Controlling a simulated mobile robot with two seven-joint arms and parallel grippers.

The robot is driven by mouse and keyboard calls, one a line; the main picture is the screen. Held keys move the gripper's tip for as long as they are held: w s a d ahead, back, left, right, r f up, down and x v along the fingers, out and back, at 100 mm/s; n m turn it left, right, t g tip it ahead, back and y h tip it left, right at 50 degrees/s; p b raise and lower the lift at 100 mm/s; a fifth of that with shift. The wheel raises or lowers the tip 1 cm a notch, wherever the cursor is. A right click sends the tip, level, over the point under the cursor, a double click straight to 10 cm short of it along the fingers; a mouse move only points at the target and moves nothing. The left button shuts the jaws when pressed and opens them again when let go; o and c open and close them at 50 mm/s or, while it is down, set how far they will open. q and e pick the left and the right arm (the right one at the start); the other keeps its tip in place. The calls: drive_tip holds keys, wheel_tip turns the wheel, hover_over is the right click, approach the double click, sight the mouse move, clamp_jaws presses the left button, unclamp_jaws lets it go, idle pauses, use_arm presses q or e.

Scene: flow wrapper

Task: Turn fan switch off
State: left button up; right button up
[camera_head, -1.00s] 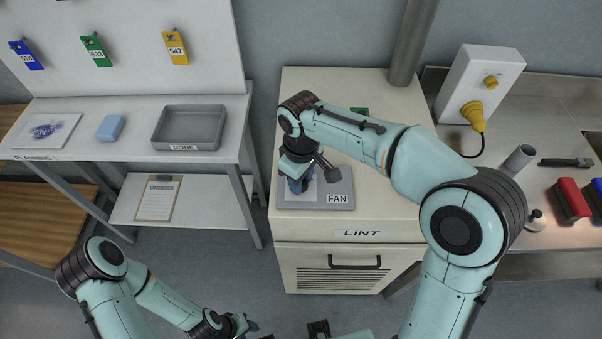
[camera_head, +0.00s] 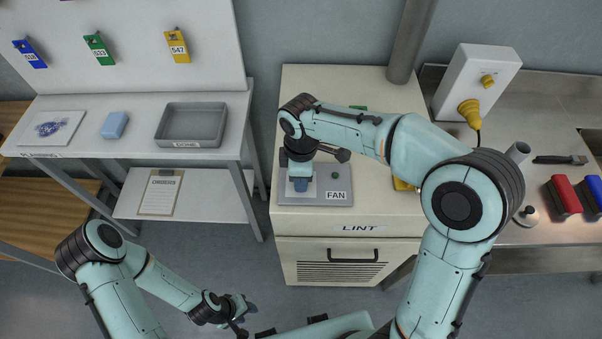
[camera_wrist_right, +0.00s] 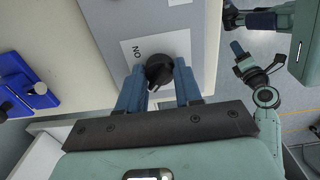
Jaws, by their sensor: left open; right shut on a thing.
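The fan switch is a black round knob (camera_wrist_right: 159,69) on a white plate in the right wrist view, with an "ON" label beside it. The knob sits between the two blue fingers of my right gripper (camera_wrist_right: 160,84), which is shut on it. In the head view the grey panel (camera_head: 341,172) labelled FAN lies on top of the cream cabinet. My right gripper (camera_head: 301,186) points down onto it and hides the knob there. The knob's exact setting is unclear. My left gripper (camera_head: 247,308) is open and empty, low over the floor, away from the panel.
The cream cabinet (camera_head: 400,231) bears a LINT label and a drawer handle. A yellow item (camera_head: 402,185) is partly hidden behind my right arm. A table with a grey DONE tray (camera_head: 190,125) stands left; a white box with a yellow plug (camera_head: 470,110) stands right.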

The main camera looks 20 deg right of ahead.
idle(0.4)
drive_tip(key=o, duration=1)
drive_tip(key=shift+o, duration=0.2)
use_arm(q)
drive_tip(key=w+r+p, duration=0.2)
drive_tip(key=w, duration=0.1)
drive_tip(key=shift+r, duration=0.35)
use_arm(e)
wheel_tip(320, 180, up, 13)
drive_tip(key=shift+r, duration=0.2)
use_arm(q)
drive_tip(key=shift+s, duration=0.1)
